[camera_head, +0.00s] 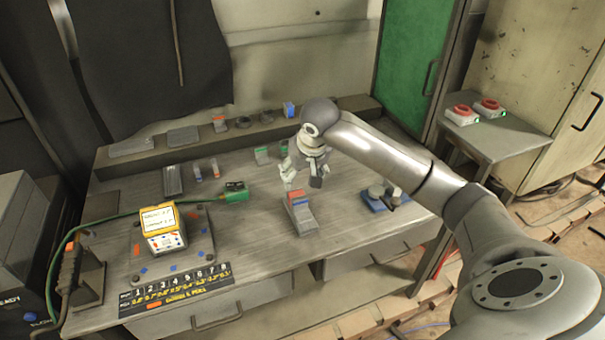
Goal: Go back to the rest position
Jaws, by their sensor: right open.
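My right arm comes in from the right and reaches over the grey workbench (252,250). My right gripper (302,188) is open and points down above the bench. Just below it stands a small grey block with a red and blue top (301,213). I cannot tell whether the fingers touch this block. Nothing shows between the fingers. My left gripper is not in view.
A yellow device (162,228) sits on a plate at the bench's left, by a green connector (235,192) with a cable. A blue fixture (384,198) stands right of the gripper. Small parts line the rear ledge. Two red buttons (463,110) (488,105) sit on a side table.

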